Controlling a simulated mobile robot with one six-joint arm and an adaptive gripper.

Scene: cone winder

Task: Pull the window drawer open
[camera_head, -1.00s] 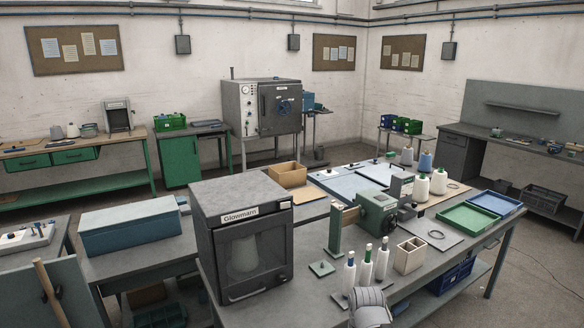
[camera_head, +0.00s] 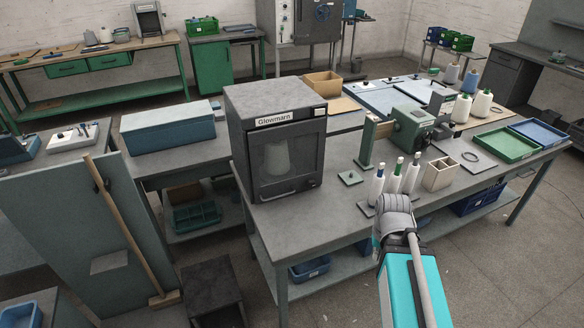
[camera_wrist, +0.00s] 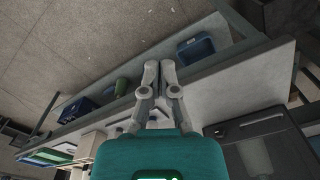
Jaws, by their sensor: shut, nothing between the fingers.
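The window drawer (camera_head: 287,163) is the dark front with a glazed pane on the grey box labelled "Glowmarn" (camera_head: 253,95), on the left part of the workbench. A pale rounded shape shows behind the pane. The handle bar (camera_head: 290,193) runs along the bottom of the front, which looks closed. In the wrist view the dark front (camera_wrist: 270,153) and its handle (camera_wrist: 248,121) lie at the lower right. My gripper (camera_wrist: 159,66) is shut and empty, left of the handle and apart from it, above the bench's edge. The head view does not clearly show my fingers.
A wooden divided box (camera_head: 438,174) is farther right. Blue bins stand on the lower shelf. Floor is clear before the bench.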

